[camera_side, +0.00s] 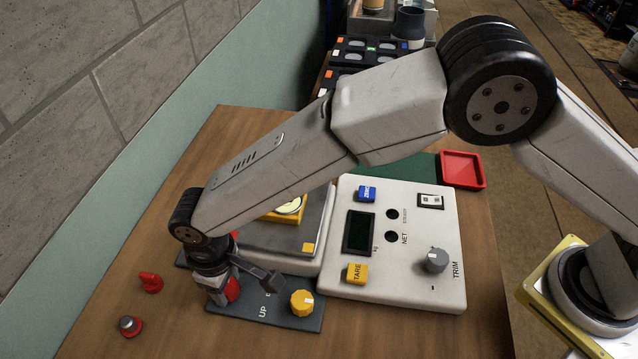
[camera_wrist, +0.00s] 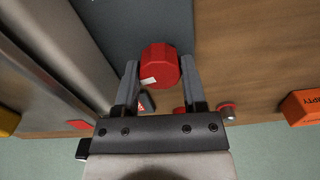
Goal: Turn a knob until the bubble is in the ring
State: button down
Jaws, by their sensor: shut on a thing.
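A red knob (camera_wrist: 158,66) with a white mark sits on a dark plate (camera_wrist: 112,22). My gripper (camera_wrist: 159,72) is shut on it, one finger on each side. In the side view my gripper (camera_side: 247,283) points down at the plate, and the red knob (camera_side: 232,291) is partly hidden by the fingers. A yellow knob (camera_side: 302,303) with a white mark stands on the same plate, to the right. A yellow-framed round level (camera_side: 289,207) with a pale green face lies on the scale's pan, partly behind my arm. Its bubble and ring are too small to make out.
The white scale console (camera_side: 448,290) with a grey trim knob (camera_side: 436,260) stands right of the plate. Loose red knobs (camera_side: 151,282) lie on the wooden table at left. A red tray (camera_side: 463,169) sits at the back. An orange block (camera_wrist: 302,108) shows at the wrist view's right edge.

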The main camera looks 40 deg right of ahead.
jog(key=shift+c, duration=0.7)
grip_release()
jog(key=shift+r, duration=0.15)
jog(key=shift+r, duration=3.75)
jog(key=shift+d, duration=0.1)
